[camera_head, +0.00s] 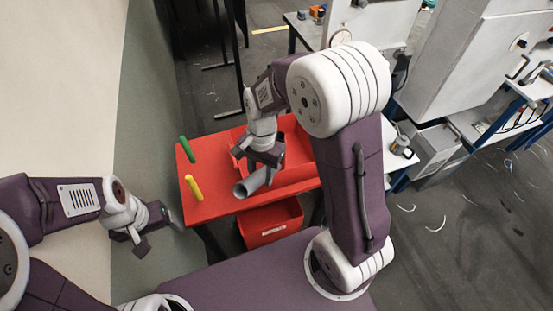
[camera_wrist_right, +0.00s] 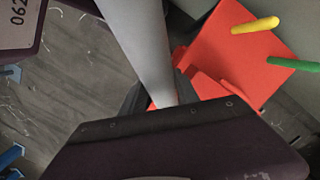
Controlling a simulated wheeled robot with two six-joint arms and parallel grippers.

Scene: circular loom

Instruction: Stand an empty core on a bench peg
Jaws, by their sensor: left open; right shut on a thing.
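A grey hollow core (camera_head: 252,184) is in my right gripper (camera_head: 264,162), held tilted, its open end towards the front edge of the red bench (camera_head: 218,203). In the right wrist view the core (camera_wrist_right: 140,45) runs from the top edge down behind the dark gripper body, which hides its lower end. A green peg (camera_head: 187,149) and a yellow peg (camera_head: 194,188) stand bare at the bench's left end, left of the core. They also show in the right wrist view, yellow (camera_wrist_right: 255,25) and green (camera_wrist_right: 294,64). My left gripper (camera_head: 158,230) is open and empty, left of the bench.
A red tray (camera_head: 298,150) sits on the bench behind and right of the core. A red bin (camera_head: 270,222) is below the bench front. A wall (camera_head: 148,130) stands close on the left. Grey machines (camera_head: 450,75) stand at the right.

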